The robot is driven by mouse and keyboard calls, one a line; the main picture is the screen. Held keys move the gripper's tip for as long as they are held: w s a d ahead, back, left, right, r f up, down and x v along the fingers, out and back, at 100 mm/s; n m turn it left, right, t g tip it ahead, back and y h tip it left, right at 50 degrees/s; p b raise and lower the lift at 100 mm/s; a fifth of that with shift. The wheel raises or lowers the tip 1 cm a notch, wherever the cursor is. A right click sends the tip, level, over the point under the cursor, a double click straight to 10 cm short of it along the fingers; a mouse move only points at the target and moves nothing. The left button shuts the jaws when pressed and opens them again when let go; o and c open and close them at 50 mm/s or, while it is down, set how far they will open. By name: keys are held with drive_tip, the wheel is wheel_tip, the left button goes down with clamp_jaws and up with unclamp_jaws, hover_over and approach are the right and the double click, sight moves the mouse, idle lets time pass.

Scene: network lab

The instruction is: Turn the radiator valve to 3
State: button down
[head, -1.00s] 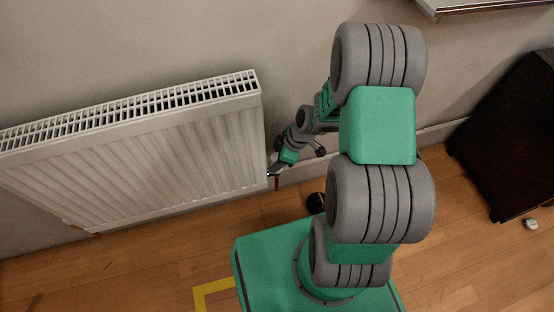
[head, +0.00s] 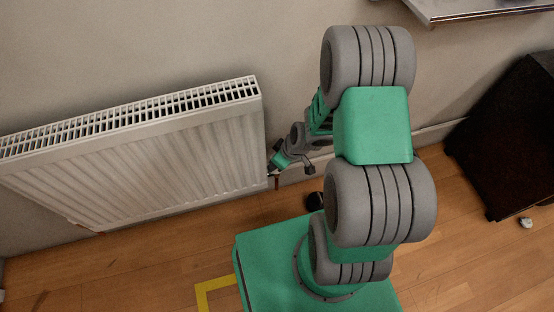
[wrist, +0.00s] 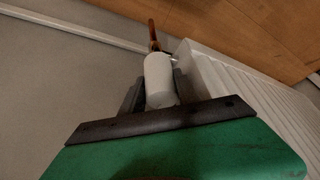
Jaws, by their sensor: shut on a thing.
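The white radiator valve (wrist: 159,80) shows in the wrist view between the two dark fingers of my gripper (wrist: 154,88). The fingers are shut on its sides. A copper-coloured pipe (wrist: 153,36) runs from the valve's far end. The number marks on the valve cannot be read. The white ribbed radiator (head: 150,165) hangs on the wall at the left in the head view, and its edge (wrist: 207,75) is at the right in the wrist view. In the head view my gripper (head: 271,171) is small at the radiator's lower right corner, and the valve is mostly hidden there.
A dark cabinet (head: 505,135) stands at the right. A shelf (head: 470,10) juts out at the upper right. A small pale object (head: 526,222) lies on the wooden floor (head: 130,265). A yellow floor marking (head: 203,292) is beside my base. The floor in front of the radiator is clear.

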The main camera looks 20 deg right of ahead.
idle(0.4)
drive_tip(key=c, duration=0.9)
unclamp_jaws()
drive_tip(key=n+b, duration=0.1)
drive_tip(key=n, duration=0.1)
drive_tip(key=n+g+y+b, duration=0.1)
drive_tip(key=n+b, duration=0.1)
drive_tip(key=shift+f+n, duration=0.3)
drive_tip(key=shift+f, duration=0.05)
drive_tip(key=s+r+m+h+p, duration=0.1)
drive_tip(key=s+r+m+p, duration=0.1)
drive_tip(key=r, duration=0.8)
drive_tip(key=s+d+r+m+h+p, duration=0.1)
drive_tip(key=r+p, duration=0.4)
drive_tip(key=r, duration=0.6)
drive_tip(key=s+r+m+h+p, duration=0.1)
drive_tip(key=s+r+m+p, duration=0.2)
drive_tip(key=r, duration=0.7)
drive_tip(key=shift+d+r+m+g+p, duration=0.25)
drive_tip(key=shift+r+m+p, duration=0.2)
drive_tip(key=shift+m, duration=0.75)
